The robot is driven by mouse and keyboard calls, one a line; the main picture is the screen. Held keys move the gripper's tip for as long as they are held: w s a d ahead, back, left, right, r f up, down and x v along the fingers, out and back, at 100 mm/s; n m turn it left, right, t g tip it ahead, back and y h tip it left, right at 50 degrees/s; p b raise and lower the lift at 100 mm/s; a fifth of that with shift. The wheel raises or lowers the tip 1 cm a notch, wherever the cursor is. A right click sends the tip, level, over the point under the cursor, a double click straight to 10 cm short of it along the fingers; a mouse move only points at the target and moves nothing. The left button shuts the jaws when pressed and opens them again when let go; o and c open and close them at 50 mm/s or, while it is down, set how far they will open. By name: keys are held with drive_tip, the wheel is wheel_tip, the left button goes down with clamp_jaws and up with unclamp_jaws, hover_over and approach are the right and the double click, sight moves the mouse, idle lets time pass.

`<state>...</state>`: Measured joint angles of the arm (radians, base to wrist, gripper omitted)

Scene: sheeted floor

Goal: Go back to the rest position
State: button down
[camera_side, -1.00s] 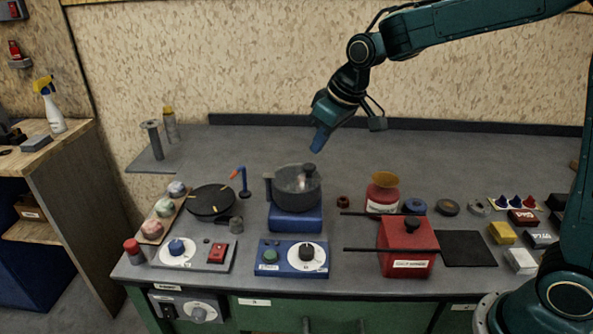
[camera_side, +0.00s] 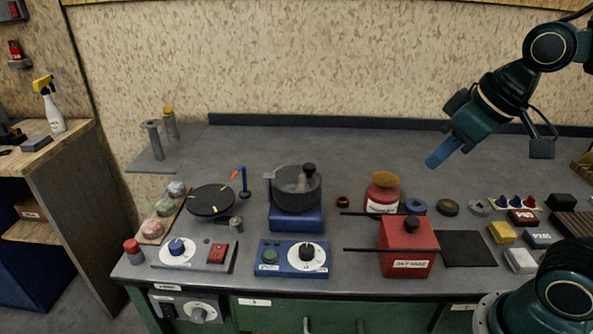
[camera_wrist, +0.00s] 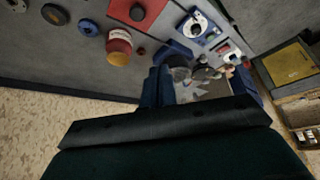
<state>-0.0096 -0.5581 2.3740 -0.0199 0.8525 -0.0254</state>
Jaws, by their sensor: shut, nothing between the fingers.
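My gripper (camera_side: 437,159) is shut and empty, with blue fingers pointing down and left. In the side view it hangs in the air above the back right of the bench, up and to the right of the red jar with the orange-brown top (camera_side: 382,190). In the wrist view the blue fingers of my gripper (camera_wrist: 158,75) reach up from the dark palm, with nothing seen held between them. No marker for the rest position shows.
A grey pot (camera_side: 297,190) stands on a blue base. A red box (camera_side: 408,252) with dark rods stands at the front, beside a black mat (camera_side: 466,249). Small blocks, including a yellow one (camera_side: 502,232), lie at right. The back of the bench (camera_side: 290,143) is clear.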

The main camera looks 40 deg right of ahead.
drive_tip(key=shift+m, duration=0.3)
drive_tip(key=s, duration=0.1)
drive_tip(key=s+f, duration=0.1)
drive_tip(key=s, duration=0.3)
drive_tip(key=shift+s+d+f, duration=0.2)
drive_tip(key=shift+d+f, duration=0.1)
